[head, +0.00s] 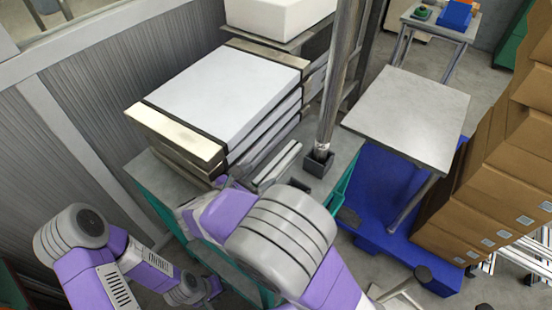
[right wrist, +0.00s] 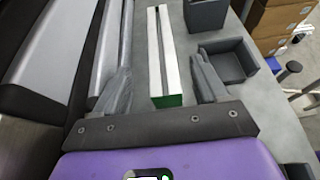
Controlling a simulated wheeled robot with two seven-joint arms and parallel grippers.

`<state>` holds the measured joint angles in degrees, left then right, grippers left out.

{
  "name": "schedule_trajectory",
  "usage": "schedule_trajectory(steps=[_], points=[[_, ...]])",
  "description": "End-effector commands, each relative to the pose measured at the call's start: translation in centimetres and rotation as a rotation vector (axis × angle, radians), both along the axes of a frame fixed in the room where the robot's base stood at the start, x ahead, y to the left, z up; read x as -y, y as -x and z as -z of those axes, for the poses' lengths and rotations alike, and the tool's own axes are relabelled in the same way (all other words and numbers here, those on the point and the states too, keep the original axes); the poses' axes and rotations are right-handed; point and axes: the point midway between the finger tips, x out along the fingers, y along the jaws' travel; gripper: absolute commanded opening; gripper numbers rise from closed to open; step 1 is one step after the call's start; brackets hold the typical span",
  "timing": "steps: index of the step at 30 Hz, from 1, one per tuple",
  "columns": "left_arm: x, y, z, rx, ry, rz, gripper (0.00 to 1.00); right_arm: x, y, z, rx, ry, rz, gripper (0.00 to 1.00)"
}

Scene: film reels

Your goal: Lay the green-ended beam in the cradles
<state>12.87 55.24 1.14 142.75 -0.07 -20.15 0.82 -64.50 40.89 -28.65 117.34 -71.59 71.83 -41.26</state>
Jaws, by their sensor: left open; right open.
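The beam (right wrist: 155,50), with long pale sides, a dark strip between and a green near end (right wrist: 167,101), lies on the grey bench top. In the head view its pale strip (head: 281,166) shows beside the stacked slabs. My right gripper (right wrist: 163,62) is open, one dark finger on each side of the beam, with no contact visible. Its dark fingers show small in the head view (head: 228,183). My left gripper (head: 213,287) is low in the head view, with its fingers hard to make out. I cannot clearly identify the cradles; a dark open holder (right wrist: 247,62) stands right of the beam.
A stack of white-topped slabs (head: 220,90) fills the bench's left side. A metal pole (head: 340,80) rises from a dark box (head: 317,164) behind the beam. A grey table (head: 410,115), a blue pallet (head: 378,190) and brown cartons (head: 490,185) stand to the right.

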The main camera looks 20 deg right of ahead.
Motion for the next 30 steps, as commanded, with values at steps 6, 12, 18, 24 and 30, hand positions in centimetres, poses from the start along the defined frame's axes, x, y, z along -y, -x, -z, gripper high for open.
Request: schedule_trajectory(steps=[6,12,18,24,30], points=[[0.0,0.0,1.2,0.0,0.0,0.0,0.43,1.5,-1.1,1.1,-0.001,-0.001,0.001,0.72],[0.0,0.0,2.6,0.001,0.0,0.0,0.43,3.8,-2.7,2.4,0.0,0.0,0.002,0.72],[0.0,0.0,2.7,0.001,0.0,0.0,0.43,4.4,-3.2,2.5,0.0,0.0,-0.001,0.72],[0.0,0.0,2.7,0.001,0.0,0.0,0.43,4.4,-3.2,2.4,0.0,0.0,-0.001,0.56],[0.0,0.0,2.7,0.001,0.0,0.0,0.43,4.3,-3.2,2.4,0.0,0.0,-0.001,0.25]])
